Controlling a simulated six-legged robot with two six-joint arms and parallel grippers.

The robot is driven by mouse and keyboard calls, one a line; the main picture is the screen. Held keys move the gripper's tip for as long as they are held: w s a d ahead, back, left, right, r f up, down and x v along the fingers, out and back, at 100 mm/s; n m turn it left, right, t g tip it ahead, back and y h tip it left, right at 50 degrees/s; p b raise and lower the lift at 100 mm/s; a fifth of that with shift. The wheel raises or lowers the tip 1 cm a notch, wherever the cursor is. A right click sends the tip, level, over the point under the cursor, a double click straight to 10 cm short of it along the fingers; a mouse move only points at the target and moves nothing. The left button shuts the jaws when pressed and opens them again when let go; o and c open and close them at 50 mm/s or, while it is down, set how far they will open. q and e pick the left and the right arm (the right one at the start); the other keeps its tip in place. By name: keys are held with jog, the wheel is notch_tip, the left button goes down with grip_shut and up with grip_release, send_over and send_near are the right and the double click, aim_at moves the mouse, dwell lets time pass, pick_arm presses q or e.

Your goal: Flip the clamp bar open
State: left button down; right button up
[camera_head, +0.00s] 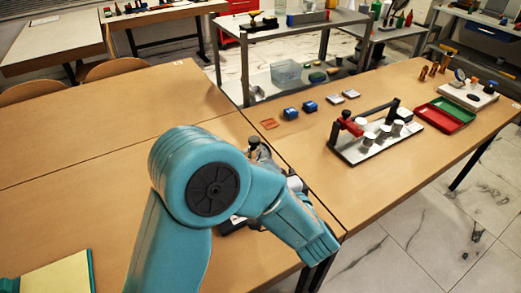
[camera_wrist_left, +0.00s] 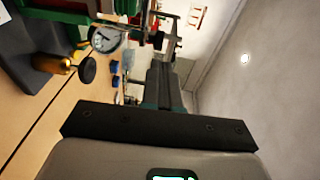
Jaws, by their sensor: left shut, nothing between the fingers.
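A black bar (camera_head: 374,112) with a red end block spans a pale base plate (camera_head: 372,147) holding several white cups on the right-hand table. It looks like the clamp bar and lies across the rig, but I cannot be sure. My left gripper (camera_wrist_left: 160,70) is shut and empty in the sideways wrist view. In the head view my teal left arm covers most of the gripper, so its gap to the bar cannot be judged. A round white-faced gauge (camera_wrist_left: 105,38) and a brass part with a black knob (camera_wrist_left: 87,70) show beside the gripper in the wrist view.
Dark fittings (camera_head: 258,152) are partly hidden behind my arm. A yellow pad (camera_head: 58,276) is at lower left. The left table is mostly clear.

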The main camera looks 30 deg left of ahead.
pick_arm(q)
send_near(253, 137)
jog(key=x, duration=0.4)
jog(key=shift+w+a+f, duration=0.1)
jog(key=shift+w+f, duration=0.05)
jog(key=shift+f, duration=0.2)
jog(key=shift+w+a+p, duration=0.1)
jog(key=shift+p, duration=0.25)
jog(key=shift+w+a+r+p, duration=0.15)
jog(key=shift+w+a+p, duration=0.15)
jog(key=shift+p, duration=0.1)
jog(key=shift+p+x, duration=0.85)
jog(key=shift+x, duration=0.3)
jog(key=shift+w+a+n+g+y+p, duration=0.7)
jog(key=shift+a+n+g, duration=0.1)
jog(key=shift+a+g, duration=0.15)
jog(key=shift+p+x, duration=0.4)
jog(key=shift+x, duration=0.45)
jog(key=shift+s+a, duration=0.1)
jog(key=shift+s, duration=0.05)
